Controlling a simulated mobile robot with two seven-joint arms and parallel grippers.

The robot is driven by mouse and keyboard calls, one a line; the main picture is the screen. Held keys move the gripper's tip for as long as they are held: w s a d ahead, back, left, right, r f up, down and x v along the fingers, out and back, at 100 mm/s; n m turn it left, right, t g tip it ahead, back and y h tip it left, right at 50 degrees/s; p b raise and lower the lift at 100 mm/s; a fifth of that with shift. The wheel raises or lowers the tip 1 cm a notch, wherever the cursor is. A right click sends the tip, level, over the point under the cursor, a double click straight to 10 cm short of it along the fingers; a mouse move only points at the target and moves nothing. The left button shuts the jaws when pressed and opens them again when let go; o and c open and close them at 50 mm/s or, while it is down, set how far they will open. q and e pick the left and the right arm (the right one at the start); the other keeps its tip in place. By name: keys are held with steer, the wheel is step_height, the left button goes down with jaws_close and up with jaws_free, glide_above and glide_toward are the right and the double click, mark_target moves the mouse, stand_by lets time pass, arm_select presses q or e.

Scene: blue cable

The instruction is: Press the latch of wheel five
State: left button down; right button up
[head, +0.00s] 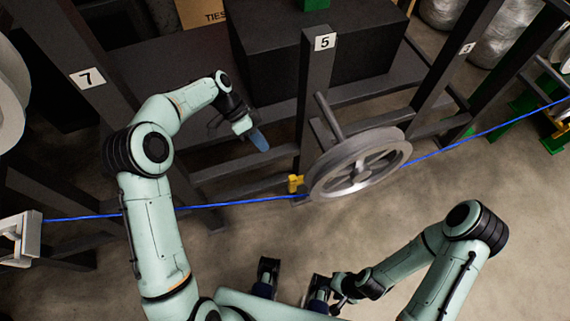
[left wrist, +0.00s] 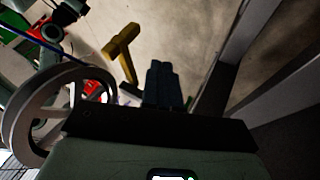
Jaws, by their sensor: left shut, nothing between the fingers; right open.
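Wheel five (head: 360,163) is a grey spoked wheel beside the post marked 5 (head: 318,75). Its yellow latch (head: 294,184) sits at the wheel's left edge, by the blue cable (head: 245,202). My left gripper (head: 262,143) is shut and empty, above and left of the latch and apart from it. In the left wrist view, the shut fingers (left wrist: 162,84) point toward the floor, with the yellow latch (left wrist: 122,50) to their left and the wheel (left wrist: 45,110) further left. My right gripper (head: 293,285) is open and empty, low in the head view, far from the wheel.
Dark frame beams and posts, including the post marked 7 (head: 88,79), stand around my left arm. A large black box (head: 310,55) is behind post 5. The cable runs across the whole head view. The concrete floor (head: 420,190) in front is clear.

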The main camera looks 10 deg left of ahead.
arm_select(q)
steer(key=shift+s, duration=0.15)
steer(key=s+d+f, duration=0.5)
steer(key=d+f, duration=0.3)
stand_by(0.6)
